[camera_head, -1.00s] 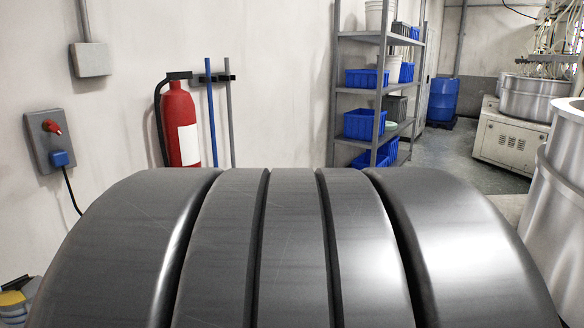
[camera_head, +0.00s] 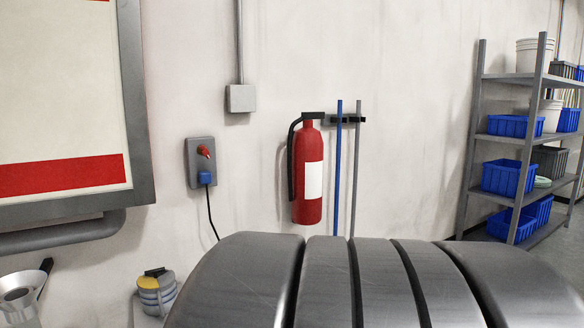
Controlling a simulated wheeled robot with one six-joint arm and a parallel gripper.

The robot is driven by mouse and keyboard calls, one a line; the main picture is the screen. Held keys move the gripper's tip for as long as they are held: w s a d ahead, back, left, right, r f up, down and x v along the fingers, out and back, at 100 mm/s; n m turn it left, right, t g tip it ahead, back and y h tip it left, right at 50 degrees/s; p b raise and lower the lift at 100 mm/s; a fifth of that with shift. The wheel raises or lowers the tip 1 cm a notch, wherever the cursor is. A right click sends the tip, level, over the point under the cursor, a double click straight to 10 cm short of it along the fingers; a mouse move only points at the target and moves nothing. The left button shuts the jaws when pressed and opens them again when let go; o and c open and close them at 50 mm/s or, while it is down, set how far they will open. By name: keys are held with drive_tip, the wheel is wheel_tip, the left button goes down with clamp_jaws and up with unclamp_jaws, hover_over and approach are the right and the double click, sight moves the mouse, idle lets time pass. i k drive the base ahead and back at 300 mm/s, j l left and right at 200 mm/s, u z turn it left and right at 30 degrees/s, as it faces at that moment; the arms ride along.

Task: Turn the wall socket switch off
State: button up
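The wall socket (camera_head: 194,174) is a grey upright plate on the white wall, left of centre. Its switch is a red knob (camera_head: 204,151) on the upper part, with a lever that looks tilted; its exact setting is too small to tell. A blue plug (camera_head: 206,177) sits in the lower part, and a black cable hangs from it. My gripper is not in view.
A red fire extinguisher (camera_head: 309,178) hangs right of the socket beside two poles. A grey-framed board (camera_head: 137,110) is at the left. Below it stand a yellow-topped container (camera_head: 157,291) and a metal vessel (camera_head: 20,296). A shelf (camera_head: 471,150) with blue bins stands right.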

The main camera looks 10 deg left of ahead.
sight(204, 151)
drive_tip(key=u, duration=0.95)
